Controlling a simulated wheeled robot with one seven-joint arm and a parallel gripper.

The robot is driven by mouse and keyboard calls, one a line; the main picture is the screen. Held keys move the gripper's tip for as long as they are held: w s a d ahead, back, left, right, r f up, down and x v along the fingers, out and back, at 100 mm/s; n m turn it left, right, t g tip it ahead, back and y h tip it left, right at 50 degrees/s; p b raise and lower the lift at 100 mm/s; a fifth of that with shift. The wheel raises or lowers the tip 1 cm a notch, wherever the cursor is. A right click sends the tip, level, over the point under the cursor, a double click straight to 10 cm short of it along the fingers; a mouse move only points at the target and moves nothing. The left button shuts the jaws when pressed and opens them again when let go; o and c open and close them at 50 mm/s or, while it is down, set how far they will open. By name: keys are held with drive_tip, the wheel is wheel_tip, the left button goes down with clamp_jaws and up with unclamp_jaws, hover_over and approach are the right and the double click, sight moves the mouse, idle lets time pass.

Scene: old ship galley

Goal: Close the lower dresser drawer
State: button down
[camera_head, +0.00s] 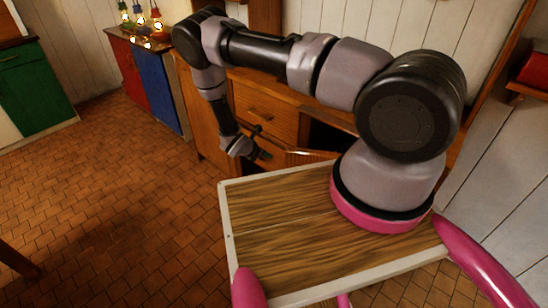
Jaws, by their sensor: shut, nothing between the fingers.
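The wooden dresser (232,78) stands behind my arm against the wall. One drawer front with a small handle (266,112) sits flush at its left. To the right of it is a dark opening (328,138). Below that, a slatted wooden piece (306,158) shows, which looks like part of the lower drawer standing out; my arm and my base hide most of it. My gripper (266,155) is shut and empty, low in front of the dresser, just left of this piece. I cannot tell whether they touch.
A red and blue cabinet (157,88) with small lit lamps (140,20) stands left of the dresser. A green cabinet (36,85) is at the far left. The tiled floor (110,190) between is clear. A shelf with a red object (534,70) is at the right.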

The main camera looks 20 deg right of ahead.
drive_tip(key=shift+w+d+f, duration=0.7)
drive_tip(key=shift+d+f, duration=0.05)
drive_tip(key=shift+d, duration=0.5)
drive_tip(key=shift+w+d+f, duration=0.75)
drive_tip(key=shift+d, duration=0.55)
drive_tip(key=shift+w+d+f, duration=0.7)
drive_tip(key=shift+d+f, duration=0.05)
drive_tip(key=shift+d, duration=0.5)
drive_tip(key=shift+w+d, duration=0.3)
drive_tip(key=shift+d, duration=0.2)
drive_tip(key=shift+w+d, duration=0.3)
drive_tip(key=shift+d, duration=0.2)
drive_tip(key=shift+r, duration=0.1)
